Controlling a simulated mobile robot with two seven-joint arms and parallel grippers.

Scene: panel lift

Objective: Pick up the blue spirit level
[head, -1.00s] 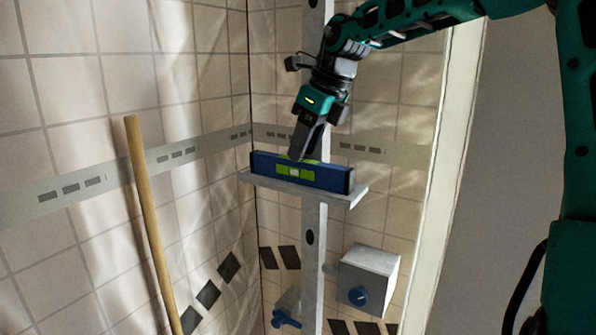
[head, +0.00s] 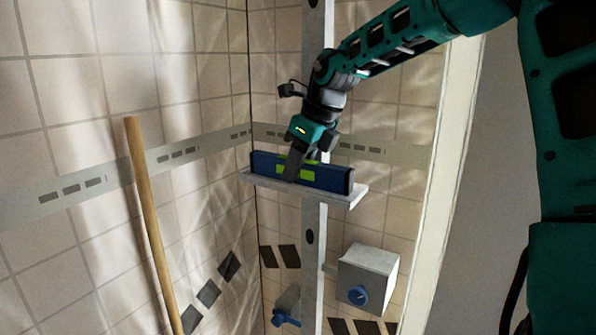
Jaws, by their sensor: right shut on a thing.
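The blue spirit level (head: 332,178) with its green middle lies lengthwise on a narrow grey shelf (head: 357,194) fixed to a metal upright. My right gripper (head: 293,172) comes down from above and is shut on the level near its middle. One finger shows in front of the level and covers part of the green window. The far finger is hidden behind the level. The level appears to rest on the shelf, or very close to it. My left gripper is not in view.
A wooden pole (head: 150,220) leans at the left in front of the tiled wall. Below the shelf, a grey box with a blue knob (head: 369,276) is beside the metal upright (head: 313,250). Another blue knob (head: 285,318) is low at the left of the upright. A white edge strip stands at right.

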